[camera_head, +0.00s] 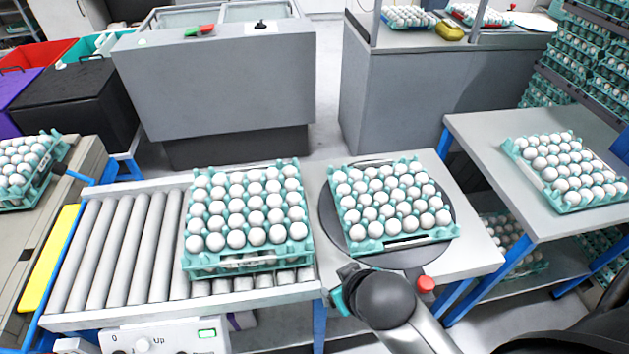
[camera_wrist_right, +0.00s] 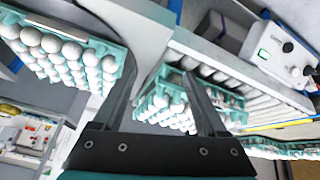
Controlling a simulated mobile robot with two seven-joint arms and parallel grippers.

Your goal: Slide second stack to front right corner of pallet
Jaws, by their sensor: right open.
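One stack of teal egg trays (camera_head: 215,263) with white eggs sits on the roller conveyor. Another teal tray stack (camera_head: 374,243) with eggs sits on a dark round plate (camera_head: 330,215) to its right. I cannot tell which stack is the second one, nor pick out a pallet. My right gripper (camera_head: 348,288) is just in front of the round plate, apart from the trays, partly hidden by my wrist. In the right wrist view its two fingers (camera_wrist_right: 163,75) are spread and empty, with an egg tray (camera_wrist_right: 150,100) visible beyond them. My left gripper is out of view.
A metal table (camera_head: 487,130) at right carries an egg tray (camera_head: 585,203). Another tray (camera_head: 30,195) is at far left. Rollers (camera_head: 110,260) left of the conveyor stack are bare. A red button (camera_head: 426,284) is beside my right wrist, and a control box (camera_head: 170,340) at the front.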

